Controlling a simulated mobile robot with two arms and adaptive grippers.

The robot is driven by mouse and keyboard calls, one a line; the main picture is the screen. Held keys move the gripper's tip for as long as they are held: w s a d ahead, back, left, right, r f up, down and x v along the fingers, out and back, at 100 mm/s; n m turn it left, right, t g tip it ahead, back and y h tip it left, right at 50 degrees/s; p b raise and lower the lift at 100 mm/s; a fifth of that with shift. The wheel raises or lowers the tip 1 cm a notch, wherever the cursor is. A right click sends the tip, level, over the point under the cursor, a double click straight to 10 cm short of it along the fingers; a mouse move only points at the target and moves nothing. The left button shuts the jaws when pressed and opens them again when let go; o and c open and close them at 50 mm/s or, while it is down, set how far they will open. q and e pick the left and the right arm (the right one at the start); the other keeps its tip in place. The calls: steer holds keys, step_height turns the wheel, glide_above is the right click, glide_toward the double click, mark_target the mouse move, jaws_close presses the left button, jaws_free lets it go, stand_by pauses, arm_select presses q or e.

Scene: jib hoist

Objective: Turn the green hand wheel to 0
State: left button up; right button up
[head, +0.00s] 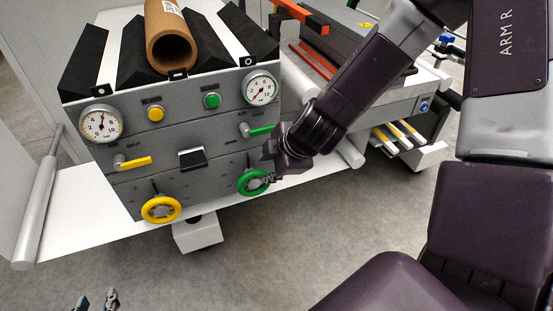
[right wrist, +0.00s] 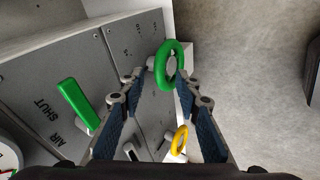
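The green hand wheel (head: 241,185) sits low on the right of the grey panel's front; it also shows in the right wrist view (right wrist: 159,70). My right gripper (head: 264,179) is at the wheel's right side in the head view. In the right wrist view its two fingers (right wrist: 160,85) are apart, with the near part of the wheel's rim between or just beyond the tips. I cannot tell whether they touch it. A round gauge (head: 260,88) is above on the same side; its reading is too small to tell. My left gripper (head: 96,302) is partly in view at the bottom left, its fingertips apart.
A green lever (head: 262,131) is just above the wheel. A yellow hand wheel (head: 147,210), yellow lever (head: 136,162) and second gauge (head: 101,123) are on the panel's left. A cardboard tube (head: 160,25) lies on top. The floor in front is clear.

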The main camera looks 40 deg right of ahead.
steer(key=v, duration=0.6)
steer(key=shift+s, duration=0.15)
steer(key=shift+r, duration=0.1)
stand_by(0.4)
